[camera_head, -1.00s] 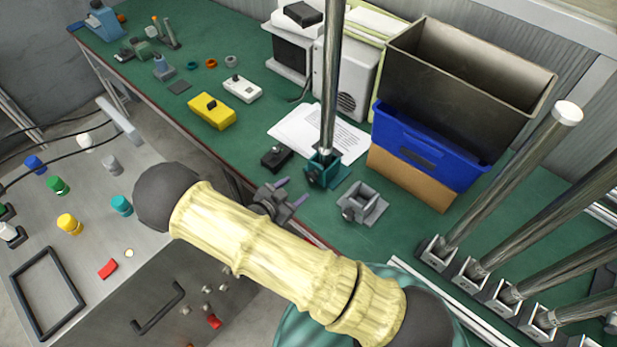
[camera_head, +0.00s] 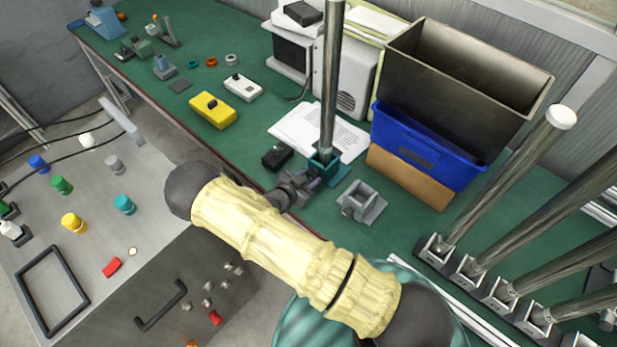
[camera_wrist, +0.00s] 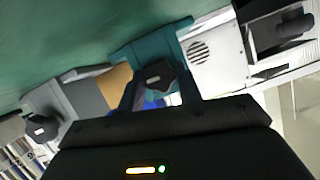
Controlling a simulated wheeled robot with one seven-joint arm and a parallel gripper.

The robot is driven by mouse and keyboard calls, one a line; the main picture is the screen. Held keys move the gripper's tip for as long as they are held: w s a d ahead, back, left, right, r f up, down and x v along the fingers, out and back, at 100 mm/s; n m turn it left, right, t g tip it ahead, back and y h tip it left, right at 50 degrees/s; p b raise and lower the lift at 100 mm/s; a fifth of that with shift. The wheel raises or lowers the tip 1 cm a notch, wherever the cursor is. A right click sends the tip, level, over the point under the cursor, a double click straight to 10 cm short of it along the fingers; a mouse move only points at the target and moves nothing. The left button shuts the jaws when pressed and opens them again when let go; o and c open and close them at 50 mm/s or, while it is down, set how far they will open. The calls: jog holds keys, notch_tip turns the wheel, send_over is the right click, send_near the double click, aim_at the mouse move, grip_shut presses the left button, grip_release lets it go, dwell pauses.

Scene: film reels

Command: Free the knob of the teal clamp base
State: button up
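The teal clamp base (camera_head: 334,172) stands on the green bench top near its front edge, with a tall metal post (camera_head: 329,90) upright in it. The base also shows at the top middle of the wrist view (camera_wrist: 150,48). Its dark knob (camera_wrist: 158,75) faces me there; in the head view my gripper hides it. My gripper (camera_head: 314,179) is at the near side of the base. In the wrist view its two fingers (camera_wrist: 158,88) are apart, one on each side of the knob. I cannot tell whether either finger touches it.
A grey empty clamp base (camera_head: 360,203) stands close to the right. A small black box (camera_head: 277,157) and white paper (camera_head: 305,128) lie to the left and behind. A blue bin (camera_head: 430,150) stands behind right. More posts in bases line the right side.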

jog(key=c, duration=0.3)
jog(key=shift+b, duration=0.3)
jog(key=shift+w+a+n+g+h+b, duration=0.1)
jog(key=shift+n+g+h+b, duration=0.5)
jog(key=shift+n, duration=0.4)
jog(key=n+g+h+b, duration=0.1)
jog(key=n, duration=0.1)
jog(key=shift+w+f+n, duration=0.1)
jog(key=shift+n, duration=0.3)
jog(key=n+g+h+b, duration=0.1)
jog(key=n+h+b, duration=0.1)
jog(key=n, duration=0.1)
jog(key=shift+a+f, duration=0.1)
jog(key=shift+a, duration=0.1)
jog(key=shift+w+n+h+b, duration=0.1)
jog(key=shift+n+h+b, duration=0.7)
jog(key=shift+n, duration=0.8)
